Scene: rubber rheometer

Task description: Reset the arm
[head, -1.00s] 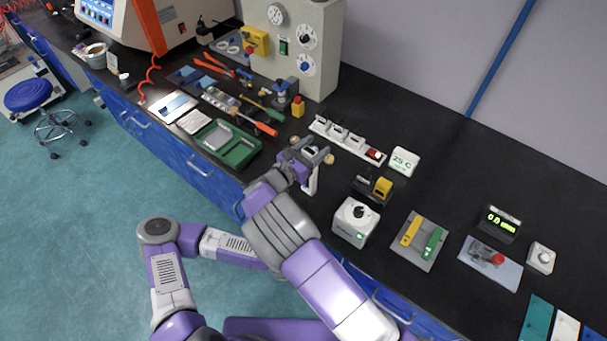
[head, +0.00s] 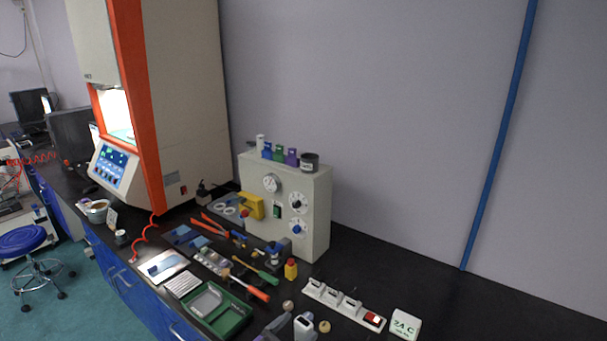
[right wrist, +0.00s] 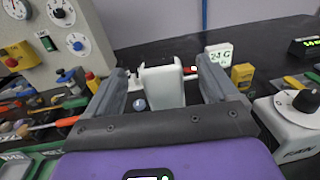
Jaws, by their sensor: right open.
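My right gripper (head: 287,325) shows only in part at the bottom edge of the head view, low over the bench; the rest of its arm is out of frame. In the right wrist view its two grey fingers (right wrist: 160,75) are spread apart. A white upright device (right wrist: 163,88) stands between the fingers, with gaps visible on both sides. The white device (head: 305,326) also shows at the bottom of the head view. My left gripper and arm are not in view.
The bench behind the strip is clear.

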